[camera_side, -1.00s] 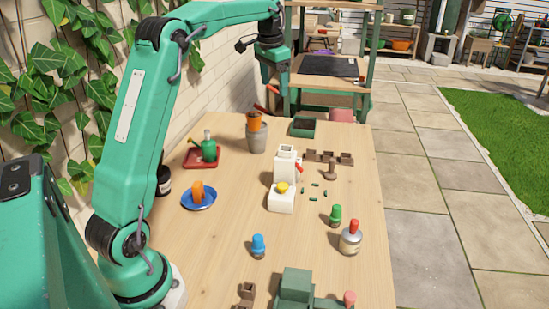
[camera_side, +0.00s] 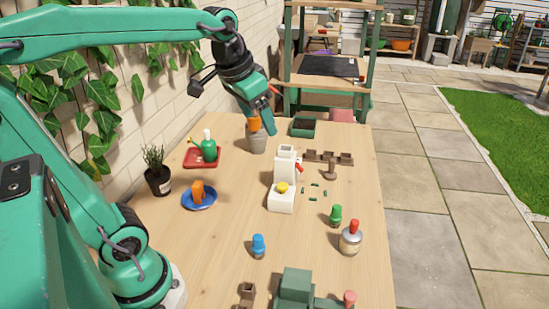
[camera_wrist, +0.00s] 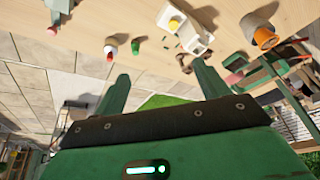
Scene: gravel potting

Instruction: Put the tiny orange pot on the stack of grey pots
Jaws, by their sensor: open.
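The tiny orange pot (camera_side: 254,125) sits upright in the top of the grey pots (camera_side: 256,143) at the back of the table. Both also show in the wrist view, the orange pot (camera_wrist: 265,38) and the grey pots (camera_wrist: 252,20), at the upper right, beyond my right-hand finger. My gripper (camera_side: 262,122) is open and empty. In the side view its fingers overlap the orange pot and partly hide it. In the wrist view the pot is clear of the space between the fingers (camera_wrist: 160,72), so I see no contact.
A red tray (camera_side: 189,162) with a green bottle is left of the grey pots. A blue saucer (camera_side: 208,202) with an orange object and a potted plant (camera_side: 157,179) are nearer. A white dispenser (camera_side: 284,190) stands mid-table. A dark green tray (camera_side: 303,127) is behind right.

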